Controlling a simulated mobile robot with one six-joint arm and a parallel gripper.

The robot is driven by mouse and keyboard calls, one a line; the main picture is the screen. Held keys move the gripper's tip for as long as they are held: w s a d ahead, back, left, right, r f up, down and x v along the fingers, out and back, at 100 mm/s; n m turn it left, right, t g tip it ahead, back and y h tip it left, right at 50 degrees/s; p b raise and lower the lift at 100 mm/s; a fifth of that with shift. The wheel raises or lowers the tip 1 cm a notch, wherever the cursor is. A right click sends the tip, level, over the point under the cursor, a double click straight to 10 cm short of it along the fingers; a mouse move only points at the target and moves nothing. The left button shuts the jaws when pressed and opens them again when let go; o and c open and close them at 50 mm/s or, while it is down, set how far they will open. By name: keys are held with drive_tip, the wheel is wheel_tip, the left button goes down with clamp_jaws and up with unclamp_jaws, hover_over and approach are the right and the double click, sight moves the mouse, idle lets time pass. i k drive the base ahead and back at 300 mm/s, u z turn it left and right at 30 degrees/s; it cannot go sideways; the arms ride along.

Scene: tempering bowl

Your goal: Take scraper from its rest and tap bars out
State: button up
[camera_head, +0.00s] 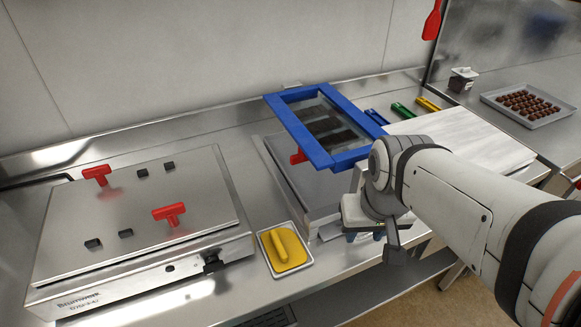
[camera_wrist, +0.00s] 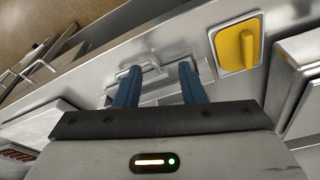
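The yellow scraper (camera_head: 281,248) lies in a small metal tray (camera_head: 304,268) near the front edge of the counter. It also shows in the wrist view (camera_wrist: 238,46), to the right of my fingers and apart from them. A blue-rimmed frame with a clear panel (camera_head: 352,158) sits over a metal unit; dark bars (camera_head: 322,125) show inside it. My gripper (camera_wrist: 158,86) points down near the counter's front edge, right of the scraper. Its two blue fingers are spread, with a metal bracket (camera_wrist: 145,69) beyond the tips. In the head view my wrist mostly hides the gripper.
A steel machine (camera_head: 140,215) with red lid handles stands at left. A pale board (camera_head: 470,136) and a tray (camera_head: 552,122) of chocolates are at right. A red spatula (camera_head: 432,22) hangs above.

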sight(284, 249)
drive_tip(key=z, duration=0.15)
drive_tip(key=k, duration=1.5)
drive_tip(key=u, duration=0.75)
drive_tip(key=i, duration=1.05)
drive_tip(key=u, duration=0.05)
